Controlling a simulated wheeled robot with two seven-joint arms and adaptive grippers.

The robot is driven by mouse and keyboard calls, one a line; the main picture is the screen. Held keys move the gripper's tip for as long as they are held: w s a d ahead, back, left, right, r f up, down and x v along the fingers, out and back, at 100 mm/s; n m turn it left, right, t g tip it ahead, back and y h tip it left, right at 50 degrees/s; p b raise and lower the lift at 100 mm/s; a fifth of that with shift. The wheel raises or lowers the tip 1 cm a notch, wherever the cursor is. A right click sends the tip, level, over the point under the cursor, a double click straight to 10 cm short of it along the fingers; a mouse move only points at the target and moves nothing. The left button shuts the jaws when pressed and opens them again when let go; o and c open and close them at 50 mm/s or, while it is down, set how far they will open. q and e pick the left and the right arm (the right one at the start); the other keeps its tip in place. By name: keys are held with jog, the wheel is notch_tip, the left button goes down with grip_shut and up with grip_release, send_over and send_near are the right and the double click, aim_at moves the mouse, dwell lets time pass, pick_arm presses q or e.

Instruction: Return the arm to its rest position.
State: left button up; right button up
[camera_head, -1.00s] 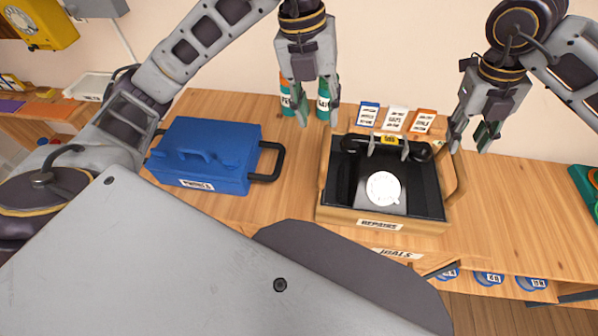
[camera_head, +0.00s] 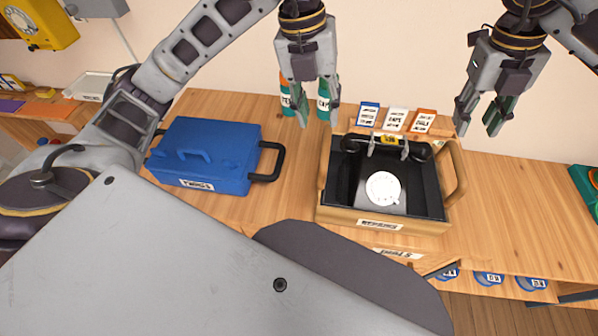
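My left gripper (camera_head: 318,106) hangs with its fingers pointing down above the back of the bench, in front of two labelled bottles. Its fingers are apart and nothing is between them. My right gripper (camera_head: 479,117) hangs above the back right of the wooden tray (camera_head: 381,222). Its fingers are apart and empty. Neither gripper touches the phone or tray.
A blue toolbox (camera_head: 212,150) with a black side handle stands left of the tray. Small labelled cards (camera_head: 396,119) stand behind the tray. A green object (camera_head: 585,187) is at the right edge. The bench right of the tray is clear.

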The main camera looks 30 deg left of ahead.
dwell(0.4)
notch_tip(320, 180, up, 21)
jog(key=p, duration=2.1)
jog(key=shift+r+p, duration=0.5)
